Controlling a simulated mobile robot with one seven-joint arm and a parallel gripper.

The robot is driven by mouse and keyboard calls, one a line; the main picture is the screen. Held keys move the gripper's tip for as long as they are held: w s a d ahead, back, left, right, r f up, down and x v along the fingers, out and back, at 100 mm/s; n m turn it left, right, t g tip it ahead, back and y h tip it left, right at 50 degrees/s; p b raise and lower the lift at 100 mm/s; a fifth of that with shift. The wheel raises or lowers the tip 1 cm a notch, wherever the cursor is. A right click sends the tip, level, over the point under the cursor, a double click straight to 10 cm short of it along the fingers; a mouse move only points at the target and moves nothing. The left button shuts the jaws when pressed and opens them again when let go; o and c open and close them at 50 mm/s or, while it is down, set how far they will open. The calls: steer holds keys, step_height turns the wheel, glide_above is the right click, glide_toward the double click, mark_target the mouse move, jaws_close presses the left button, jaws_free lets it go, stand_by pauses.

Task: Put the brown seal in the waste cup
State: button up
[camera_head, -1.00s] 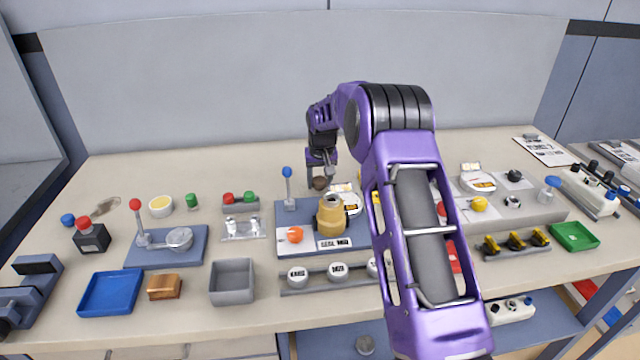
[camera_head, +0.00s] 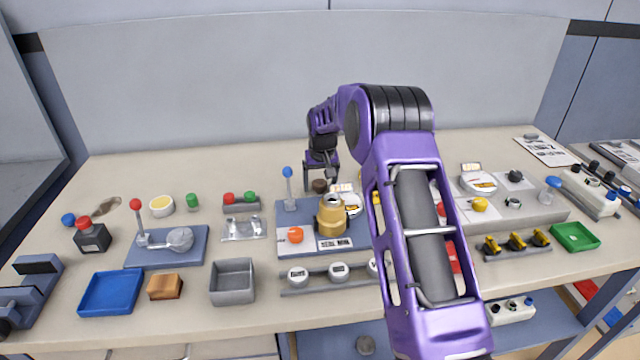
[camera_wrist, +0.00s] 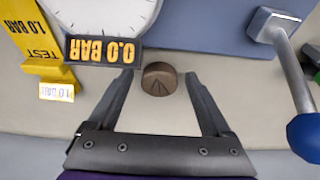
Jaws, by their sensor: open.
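The brown seal (camera_head: 319,186) is a small round disc on the bench behind the blue plate. In the wrist view the seal (camera_wrist: 158,79) shows a dark arrow-like mark on its top. My gripper (camera_head: 321,187) is open and low over the bench. In the wrist view my gripper (camera_wrist: 160,75) has one finger on each side of the seal, with a gap to both. I cannot tell which container is the waste cup; a grey open square box (camera_head: 232,282) stands at the front.
A white gauge (camera_wrist: 105,12) with a 0.0 BAR label lies close to the left finger. A blue-knobbed lever (camera_head: 288,182) stands on the blue plate (camera_head: 270,248) beside a brass-coloured fitting (camera_head: 331,218). A blue tray (camera_head: 110,293) and brown block (camera_head: 165,287) are at front left.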

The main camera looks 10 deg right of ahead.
steer(key=v, duration=1.1)
steer(key=shift+o, duration=0.4)
steer(key=shift+s+r, duration=0.15)
steer(key=shift+r, duration=0.2)
step_height(320, 180, up, 6)
steer(key=d+n+y, duration=0.1)
steer(key=d+n, duration=0.1)
steer(key=n, duration=0.2)
steer(key=shift+n, duration=0.3)
steer(key=x, duration=1.6)
steer(key=shift+s+a+f, duration=0.2)
steer(key=shift+s+f, duration=0.1)
steer(key=shift+f, duration=0.15)
jaws_close()
